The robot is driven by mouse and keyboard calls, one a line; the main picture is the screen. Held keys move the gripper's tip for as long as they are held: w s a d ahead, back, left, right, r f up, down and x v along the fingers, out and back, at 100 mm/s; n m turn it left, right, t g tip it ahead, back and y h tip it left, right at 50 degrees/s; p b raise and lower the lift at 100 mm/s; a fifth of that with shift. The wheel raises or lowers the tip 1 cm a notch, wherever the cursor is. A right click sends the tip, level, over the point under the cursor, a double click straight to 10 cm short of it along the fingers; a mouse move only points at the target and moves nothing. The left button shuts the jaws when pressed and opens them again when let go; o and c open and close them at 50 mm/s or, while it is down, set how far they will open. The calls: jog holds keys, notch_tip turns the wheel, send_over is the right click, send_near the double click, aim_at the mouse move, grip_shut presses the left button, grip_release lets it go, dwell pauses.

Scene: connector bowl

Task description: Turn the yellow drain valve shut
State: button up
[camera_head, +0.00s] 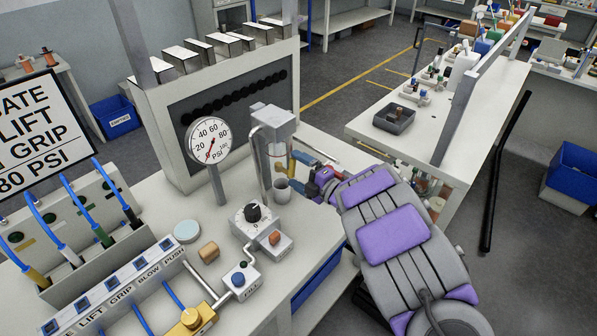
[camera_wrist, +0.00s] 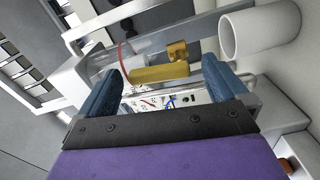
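The yellow drain valve (camera_wrist: 158,74) shows in the wrist view as a brass-yellow lever with a rounded end, at the end of a clear bowl (camera_wrist: 118,62) with a red line around it. My gripper (camera_wrist: 160,86) is open, with one blue finger on each side of the lever. I see a gap on both sides and cannot tell whether either finger touches it. In the head view my gripper (camera_head: 318,180) is right of the grey stand (camera_head: 268,125) that holds the bowl.
A pressure gauge (camera_head: 208,140) and a control box with a black knob (camera_head: 253,213) are nearby.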

jog(key=c, duration=1)
jog(key=shift+c, duration=0.2)
jog(key=shift+m+p, duration=0.3)
jog(key=shift+p, duration=0.15)
jog(key=shift+w+d+f+m+p, duration=0.25)
jog(key=shift+f+m+p, duration=0.3)
jog(key=shift+m+p, duration=1.95)
jog(key=shift+w+d+f+m+p, duration=0.25)
jog(key=shift+f+m+p, duration=0.25)
jog(key=shift+m+p, duration=2)
jog(key=shift+w+d+f+m+p, duration=0.2)
jog(key=shift+f+m+p, duration=0.35)
jog(key=shift+m+p, duration=1.95)
jog(key=shift+m+b, duration=0.45)
jog(key=shift+m, duration=0.05)
jog(key=o, duration=1.1)
jog(key=shift+w+r, duration=0.1)
jog(key=shift+c, duration=0.2)
